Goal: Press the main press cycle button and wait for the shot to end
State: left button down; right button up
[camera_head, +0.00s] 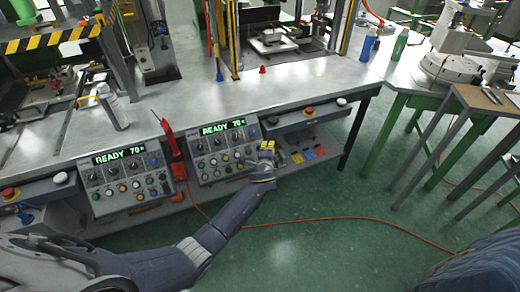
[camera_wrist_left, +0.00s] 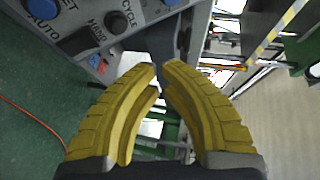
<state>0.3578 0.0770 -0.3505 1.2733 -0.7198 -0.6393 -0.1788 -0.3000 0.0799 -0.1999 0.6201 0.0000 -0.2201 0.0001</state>
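Two grey control panels hang on the bench front, a left one (camera_head: 103,194) and a right one (camera_head: 206,177); both displays read READY 70. My left gripper (camera_head: 267,146), with yellow fingers, is at the right edge of the right panel. In the left wrist view its fingertips (camera_wrist_left: 160,66) nearly meet, with a thin gap and nothing held. I cannot tell which control is the main press cycle button. My right gripper is out of view.
A red upright tool (camera_head: 175,158) hangs between the panels. An orange cable (camera_head: 340,217) crosses the green floor. A green-legged table (camera_head: 395,75) stands right.

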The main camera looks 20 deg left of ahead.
pick_arm(q)
jog(key=shift+w+a+f, duration=0.65)
jog(key=shift+w+f, duration=0.1)
jog(key=shift+f, duration=0.1)
jog(key=shift+w+a+f, duration=0.65)
jog(key=shift+w+f, duration=0.05)
jog(key=shift+f, duration=0.1)
